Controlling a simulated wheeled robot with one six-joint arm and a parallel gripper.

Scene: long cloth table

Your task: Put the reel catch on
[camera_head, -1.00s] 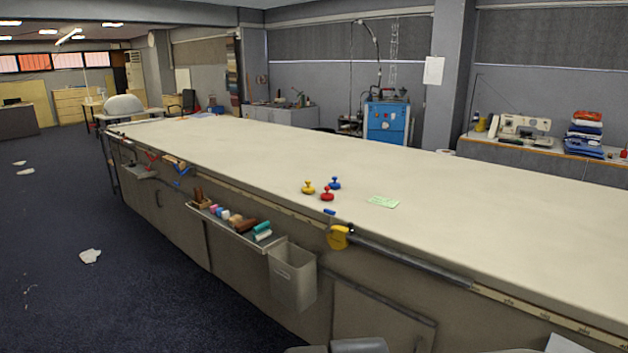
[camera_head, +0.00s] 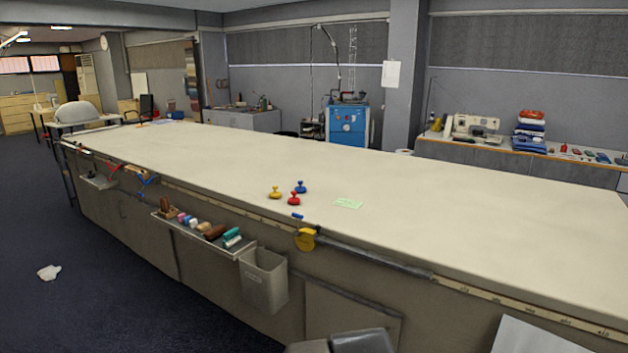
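A yellow fitting (camera_head: 305,240) sits on the front edge of the long table (camera_head: 450,230), at the left end of a dark grey bar (camera_head: 375,258). A small blue handle (camera_head: 297,216) stands up just above it, at the table's edge. This looks like the reel catch. I cannot tell from here whether it is on or off. My gripper is not in view; only grey parts, probably of my own arm, show at the bottom edge.
Yellow (camera_head: 275,192), red (camera_head: 294,199) and blue (camera_head: 301,187) knobbed pieces stand on the table near a green slip (camera_head: 349,203). A tray of rolls (camera_head: 205,235) and a grey bin (camera_head: 264,280) hang on the front.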

